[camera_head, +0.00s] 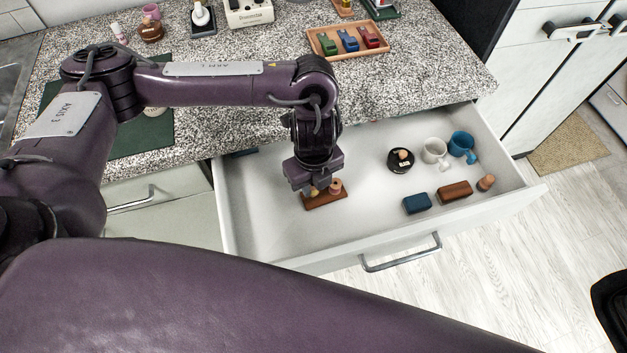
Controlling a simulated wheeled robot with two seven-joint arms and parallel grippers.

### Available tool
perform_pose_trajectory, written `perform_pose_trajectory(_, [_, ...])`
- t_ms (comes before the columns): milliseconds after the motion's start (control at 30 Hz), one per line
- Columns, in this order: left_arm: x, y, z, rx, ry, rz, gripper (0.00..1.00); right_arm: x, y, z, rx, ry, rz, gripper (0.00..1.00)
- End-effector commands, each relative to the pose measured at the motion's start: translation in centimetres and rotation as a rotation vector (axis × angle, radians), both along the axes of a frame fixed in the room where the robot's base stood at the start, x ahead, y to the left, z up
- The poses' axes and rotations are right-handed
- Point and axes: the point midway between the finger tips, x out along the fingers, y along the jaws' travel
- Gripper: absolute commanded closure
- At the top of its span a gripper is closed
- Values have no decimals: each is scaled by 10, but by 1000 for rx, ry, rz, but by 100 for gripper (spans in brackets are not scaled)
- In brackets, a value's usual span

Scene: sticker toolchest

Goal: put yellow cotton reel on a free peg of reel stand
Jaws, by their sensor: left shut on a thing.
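The reel stand (326,202) is a small brown wooden base in the left part of the open drawer. A pinkish reel (336,186) stands at its right end. My left gripper (313,188) points down over the left part of the stand and is shut on the yellow cotton reel (314,192), which shows only as a small yellow patch under the fingers. The gripper hides the stand's back left part and its pegs. I cannot tell whether the yellow reel is around a peg or just above the stand. My right gripper is not in view.
The open white drawer (270,220) also holds a black round object (400,160), a white mug (434,150), a blue mug (461,144), blue and brown blocks and a small brown peg-like piece at its right.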

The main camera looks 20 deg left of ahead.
Motion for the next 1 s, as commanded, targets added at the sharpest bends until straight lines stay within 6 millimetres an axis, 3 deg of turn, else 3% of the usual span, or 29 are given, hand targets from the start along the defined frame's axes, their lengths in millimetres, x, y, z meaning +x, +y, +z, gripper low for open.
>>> perform_pose_trajectory(1000, [0, 0, -12, 1, -1, 0, 97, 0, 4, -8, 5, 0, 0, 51])
